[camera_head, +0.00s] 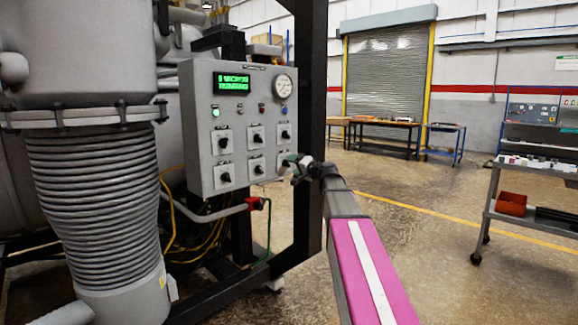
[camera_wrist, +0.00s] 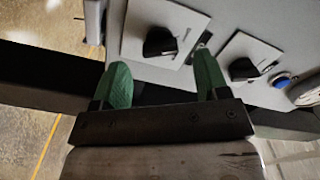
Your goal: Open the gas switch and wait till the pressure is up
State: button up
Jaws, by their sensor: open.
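The grey control panel (camera_head: 205,140) carries several black rotary switches on white plates. Which one is the gas switch cannot be read. My gripper (camera_head: 292,162) is at the panel's lower right, partly covering the lower-right switch (camera_head: 284,157). In the wrist view my gripper (camera_wrist: 162,76) is open, with green fingertips apart and nothing between them. A black knob (camera_wrist: 160,42) lies just beyond the gap between the fingertips, not visibly touched. A second knob (camera_wrist: 243,68) is right of the right fingertip. The green display (camera_head: 232,84) is lit but unreadable; the round gauge's (camera_head: 282,86) needle is too small to read.
A black frame post (camera_head: 312,110) stands right beside the panel. A ribbed grey vessel pipe (camera_head: 95,200) is at left. A red-handled valve (camera_head: 255,203) sits on a pipe below the panel. A cart (camera_head: 530,170) stands right; floor between is clear.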

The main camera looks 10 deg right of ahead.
aim_at(289, 164)
jog(key=shift+x, duration=1.85)
jog(key=c, duration=0.9)
jog(key=m, duration=1.1)
jog(key=shift+m, duration=0.4)
